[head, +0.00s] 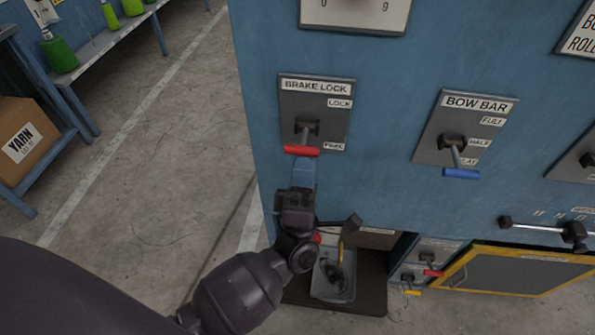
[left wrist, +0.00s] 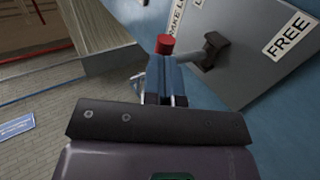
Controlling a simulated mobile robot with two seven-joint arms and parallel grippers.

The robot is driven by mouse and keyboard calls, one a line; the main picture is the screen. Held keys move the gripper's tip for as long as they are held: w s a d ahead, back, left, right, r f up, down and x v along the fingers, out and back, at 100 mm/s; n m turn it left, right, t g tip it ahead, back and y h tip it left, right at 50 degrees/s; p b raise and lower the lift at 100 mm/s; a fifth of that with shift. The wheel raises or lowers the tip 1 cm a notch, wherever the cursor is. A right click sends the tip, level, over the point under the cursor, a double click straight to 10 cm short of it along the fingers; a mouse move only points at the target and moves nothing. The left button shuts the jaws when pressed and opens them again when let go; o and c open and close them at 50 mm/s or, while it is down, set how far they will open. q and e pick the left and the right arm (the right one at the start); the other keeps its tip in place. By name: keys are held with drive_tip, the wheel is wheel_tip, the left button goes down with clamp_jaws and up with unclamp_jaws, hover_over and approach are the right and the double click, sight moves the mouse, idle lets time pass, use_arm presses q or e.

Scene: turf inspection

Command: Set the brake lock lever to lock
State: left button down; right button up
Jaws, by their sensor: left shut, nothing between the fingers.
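The brake lock plate (head: 332,95) is on the blue machine face, with LOCK labelled at the top and FREE at the bottom. Its lever has a red handle (head: 301,150) and points down, level with the FREE label. My left gripper (head: 303,168) is shut and empty just below the red handle. In the left wrist view the fingertips (left wrist: 165,65) are right by the red handle's end (left wrist: 165,44), with the grey lever arm (left wrist: 210,48) to the right. I cannot tell whether they touch. My right gripper is not in view.
The bow bar lever with a blue handle (head: 461,174) is to the right. Below are a grey bin (head: 334,283), small levers and a yellow-framed panel (head: 515,270). A shelf with a yarn box (head: 24,140) stands at far left. Open floor (head: 165,130) lies between.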

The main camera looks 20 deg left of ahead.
sight(305, 153)
use_arm(q)
drive_tip(key=shift+w+r+g+h+p, duration=0.1)
drive_tip(key=shift+r+g+h+p, duration=0.3)
drive_tip(key=shift+r+g+p, duration=1.3)
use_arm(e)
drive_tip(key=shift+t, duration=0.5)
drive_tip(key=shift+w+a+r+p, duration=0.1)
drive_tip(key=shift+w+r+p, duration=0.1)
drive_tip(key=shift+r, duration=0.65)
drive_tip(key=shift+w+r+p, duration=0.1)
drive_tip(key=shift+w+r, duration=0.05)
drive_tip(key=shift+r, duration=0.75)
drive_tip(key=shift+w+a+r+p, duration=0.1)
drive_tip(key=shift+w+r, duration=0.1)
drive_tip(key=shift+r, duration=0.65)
use_arm(q)
drive_tip(key=shift+r+t, duration=0.25)
drive_tip(key=shift+t, duration=0.05)
drive_tip(key=shift+r, duration=0.1)
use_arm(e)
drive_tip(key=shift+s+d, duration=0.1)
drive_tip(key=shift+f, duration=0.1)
